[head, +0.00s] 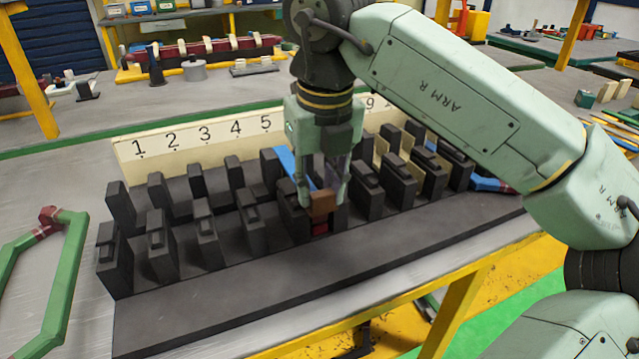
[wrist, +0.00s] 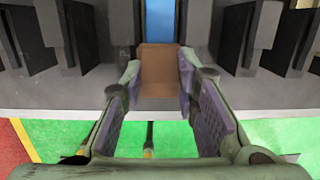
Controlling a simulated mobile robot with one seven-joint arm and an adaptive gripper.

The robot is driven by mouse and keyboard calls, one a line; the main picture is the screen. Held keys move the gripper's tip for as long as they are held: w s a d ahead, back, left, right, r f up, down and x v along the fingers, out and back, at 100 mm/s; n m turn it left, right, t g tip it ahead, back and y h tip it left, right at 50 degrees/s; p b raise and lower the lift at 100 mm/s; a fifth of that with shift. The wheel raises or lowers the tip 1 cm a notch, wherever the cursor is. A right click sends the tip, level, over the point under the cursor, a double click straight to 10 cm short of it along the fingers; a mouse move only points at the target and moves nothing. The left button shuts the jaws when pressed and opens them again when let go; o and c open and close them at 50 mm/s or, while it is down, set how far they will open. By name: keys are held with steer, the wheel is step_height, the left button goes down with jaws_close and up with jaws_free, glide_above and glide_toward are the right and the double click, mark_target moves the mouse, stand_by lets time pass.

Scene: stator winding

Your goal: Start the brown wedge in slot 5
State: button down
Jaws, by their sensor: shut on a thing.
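My gripper (head: 322,198) is shut on the brown wedge (head: 322,204), a small block at the front end of a slot in the dark stator block (head: 250,285). In the wrist view the wedge (wrist: 158,70) sits between my two fingers (wrist: 158,82), in line with a blue strip (wrist: 160,18) running back along the slot. In the head view the blue strip (head: 287,163) leads back toward the label 5 (head: 265,122). A dark red piece (head: 320,228) shows just below the wedge. My fingers hide the slot mouth, so I cannot tell whether the wedge has entered it.
Dark teeth stand in rows on both sides, close to my fingers, such as the one at left (head: 249,220). A cream number board (head: 150,170) runs behind them. A green coil (head: 70,260) lies at the far left. The block's front ledge is clear.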

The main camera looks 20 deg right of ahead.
steer(key=shift+w, duration=0.1)
steer(key=c, duration=1.2)
jaws_free()
